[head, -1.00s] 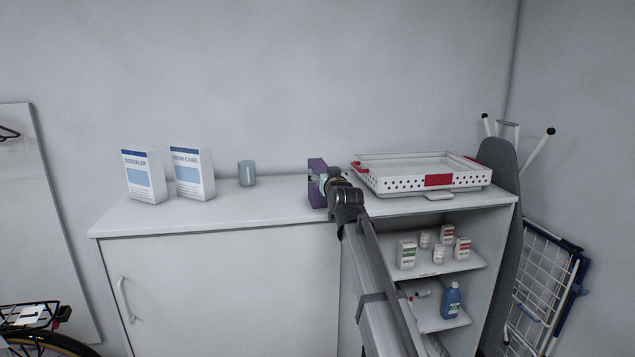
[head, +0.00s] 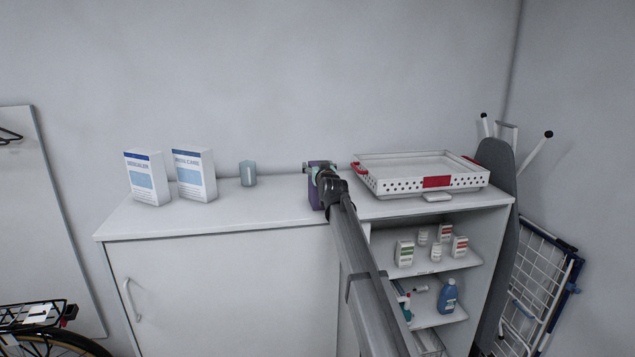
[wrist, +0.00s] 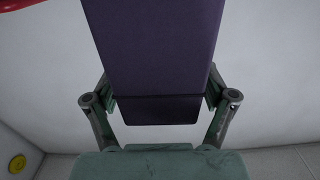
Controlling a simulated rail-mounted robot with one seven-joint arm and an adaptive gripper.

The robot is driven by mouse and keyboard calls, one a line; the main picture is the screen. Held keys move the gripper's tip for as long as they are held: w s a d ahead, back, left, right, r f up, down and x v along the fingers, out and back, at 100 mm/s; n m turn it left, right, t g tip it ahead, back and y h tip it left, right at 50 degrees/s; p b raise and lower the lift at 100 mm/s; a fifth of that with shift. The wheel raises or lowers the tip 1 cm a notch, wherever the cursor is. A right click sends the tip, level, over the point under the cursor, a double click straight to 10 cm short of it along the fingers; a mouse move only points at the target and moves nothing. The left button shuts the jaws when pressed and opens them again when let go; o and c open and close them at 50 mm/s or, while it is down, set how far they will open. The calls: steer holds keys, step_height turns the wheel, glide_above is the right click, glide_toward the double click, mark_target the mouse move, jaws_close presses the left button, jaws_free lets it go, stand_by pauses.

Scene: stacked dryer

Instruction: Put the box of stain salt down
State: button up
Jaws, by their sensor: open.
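The purple box (head: 315,197), which I take to be the stain salt, stands upright on the white cabinet top (head: 260,208), left of the white basket. My gripper (head: 318,170) is at the upper part of the box, and my wrist hides part of it. In the wrist view the purple box (wrist: 158,45) fills the middle, between the two spread fingers of my gripper (wrist: 160,98). The fingers are open, one on each side.
A white perforated basket (head: 400,184) with red handles stands close on the right. A light blue cup (head: 248,174) and two white boxes, one (head: 194,175) nearer the cup, stand to the left. The top between cup and purple box is clear. Shelves below hold bottles and small boxes.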

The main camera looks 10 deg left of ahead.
steer(key=shift+w+a, duration=0.1)
steer(key=shift+w, duration=0.15)
jaws_close()
